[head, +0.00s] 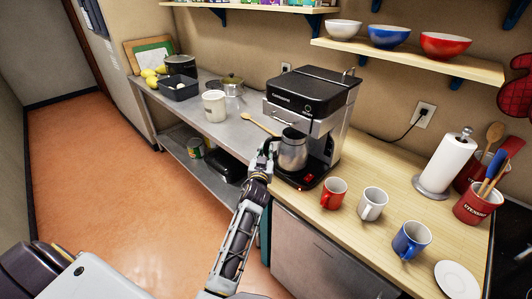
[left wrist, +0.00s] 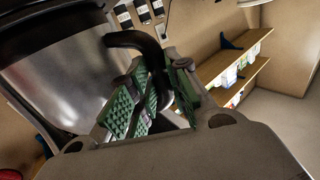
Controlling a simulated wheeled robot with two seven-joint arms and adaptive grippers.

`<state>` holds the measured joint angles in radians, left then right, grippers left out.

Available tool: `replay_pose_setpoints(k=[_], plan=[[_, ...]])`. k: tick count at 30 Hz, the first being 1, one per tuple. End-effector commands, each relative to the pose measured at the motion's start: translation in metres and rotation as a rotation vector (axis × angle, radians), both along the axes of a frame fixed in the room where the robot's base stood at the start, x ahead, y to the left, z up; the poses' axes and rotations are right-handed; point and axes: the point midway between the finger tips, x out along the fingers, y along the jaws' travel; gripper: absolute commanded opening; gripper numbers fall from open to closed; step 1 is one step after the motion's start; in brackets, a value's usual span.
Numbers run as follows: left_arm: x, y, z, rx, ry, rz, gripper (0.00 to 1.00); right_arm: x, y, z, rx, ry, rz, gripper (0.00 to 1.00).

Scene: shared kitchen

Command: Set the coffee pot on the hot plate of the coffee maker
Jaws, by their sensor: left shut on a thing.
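The steel coffee pot (head: 292,152) is upright in the opening of the black and silver coffee maker (head: 312,92), under its brew head. Its base is over or on the dark hot plate (head: 308,183); I cannot tell whether they touch. My left gripper (head: 265,160) is at the pot's left side, shut on its black handle. In the left wrist view the green-padded fingers (left wrist: 152,98) are on either side of the curved black handle (left wrist: 153,48), and the shiny pot body (left wrist: 60,88) fills the left. My right gripper is not in view.
Red (head: 333,193), white (head: 372,203) and blue (head: 411,239) mugs stand right of the machine on the wooden counter. A wooden spoon (head: 258,124) lies to its left. A white canister (head: 214,106) stands on the steel table. A paper towel roll (head: 447,163) stands at the right.

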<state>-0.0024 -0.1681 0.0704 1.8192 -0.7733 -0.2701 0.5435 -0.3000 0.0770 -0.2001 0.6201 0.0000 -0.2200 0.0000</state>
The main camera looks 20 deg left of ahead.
Motion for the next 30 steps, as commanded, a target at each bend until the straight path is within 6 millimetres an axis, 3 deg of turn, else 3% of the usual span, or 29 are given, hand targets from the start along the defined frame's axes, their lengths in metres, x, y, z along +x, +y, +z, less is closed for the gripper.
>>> replay_pose_setpoints(k=[24,25,30], plan=[[0.0002,-0.0001,-0.0036,0.000,-0.003,0.000,0.00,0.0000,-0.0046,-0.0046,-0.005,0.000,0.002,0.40],[0.0002,-0.0001,-0.0037,0.000,-0.002,0.000,0.20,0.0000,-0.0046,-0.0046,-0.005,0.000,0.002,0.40],[0.0001,-0.0001,-0.0043,-0.001,-0.001,0.000,0.42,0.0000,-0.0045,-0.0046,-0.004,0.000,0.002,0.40]])
